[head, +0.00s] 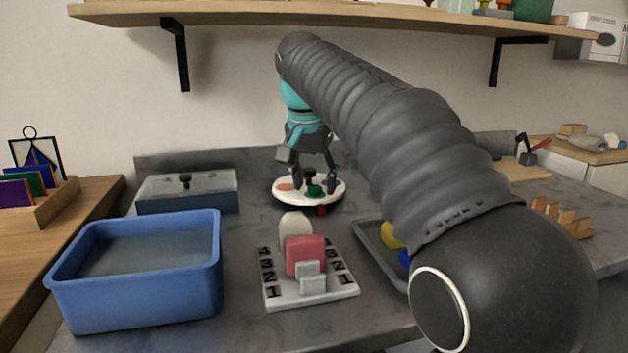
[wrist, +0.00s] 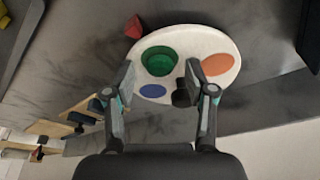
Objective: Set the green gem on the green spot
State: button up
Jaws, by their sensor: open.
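The green gem (wrist: 158,58) sits on a round white plate (wrist: 190,34), which also shows in the head view (head: 290,198). The plate has an orange spot (wrist: 218,64) and a blue spot (wrist: 152,91). No bare green spot shows clearly; the gem hides what is under it. My gripper (wrist: 160,76) is open above the plate, with its fingertips on either side of the gem and a gap to each. In the head view my gripper (head: 314,184) points down at the plate, and the gem (head: 314,191) shows low between the fingers.
A black knob (wrist: 180,97) stands at the plate near the right finger. A red piece (wrist: 133,27) lies beside the plate. A blue tub (head: 140,300), a numbered board (head: 325,293) and a grey tray (head: 372,255) stand in front. A shelf (head: 330,16) hangs above.

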jog(key=d+p+v, duration=0.1)
jog(key=p+v, duration=0.3)
jog(key=v, duration=0.8)
jog(key=shift+a, duration=0.45)
jog(key=shift+c, duration=0.2)
dwell(0.3)
